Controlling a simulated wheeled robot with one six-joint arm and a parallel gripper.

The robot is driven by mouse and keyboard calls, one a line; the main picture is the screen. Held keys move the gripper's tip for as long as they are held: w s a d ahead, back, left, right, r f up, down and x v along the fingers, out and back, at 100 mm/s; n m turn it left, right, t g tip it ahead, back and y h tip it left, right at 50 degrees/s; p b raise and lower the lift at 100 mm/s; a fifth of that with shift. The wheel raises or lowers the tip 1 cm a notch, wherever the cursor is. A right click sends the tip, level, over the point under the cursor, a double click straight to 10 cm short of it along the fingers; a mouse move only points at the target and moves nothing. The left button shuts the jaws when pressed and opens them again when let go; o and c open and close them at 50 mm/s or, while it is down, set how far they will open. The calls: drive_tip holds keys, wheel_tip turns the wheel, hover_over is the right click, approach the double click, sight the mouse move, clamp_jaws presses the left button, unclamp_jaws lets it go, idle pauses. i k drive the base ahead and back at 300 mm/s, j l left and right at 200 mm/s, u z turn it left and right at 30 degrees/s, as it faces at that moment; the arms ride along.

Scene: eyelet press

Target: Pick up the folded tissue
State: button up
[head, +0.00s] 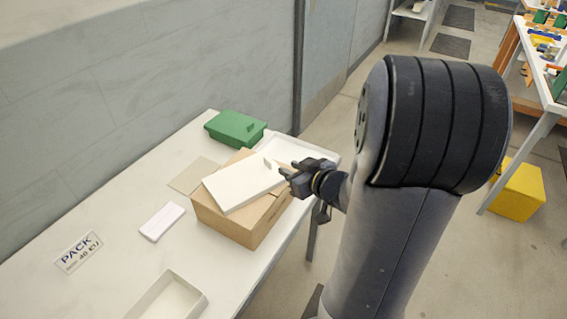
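A flat white slab (240,186), which may be the folded tissue, lies skewed across the top of a brown cardboard box (236,226) and hangs a little past its edge. A smaller white block (162,222) lies flat on the table to the left of the box; I cannot tell for sure which of the two is the tissue. My gripper (285,171) is at the right end of the slab, its dark fingers pointing left. Whether they touch or grip the slab's edge is too small to tell.
A green case (235,128) and a white tray (325,156) stand at the back of the white table (120,205). A beige sheet (191,177) lies left of the box. An open white box (152,306) stands in front, and a PACK 40 EU label (78,252) lies left.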

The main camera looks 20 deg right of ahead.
sight(165, 218)
drive_tip(key=k+l, duration=0.15)
drive_tip(key=k, duration=0.35)
drive_tip(key=k+l, duration=0.2)
drive_tip(key=k, duration=0.25)
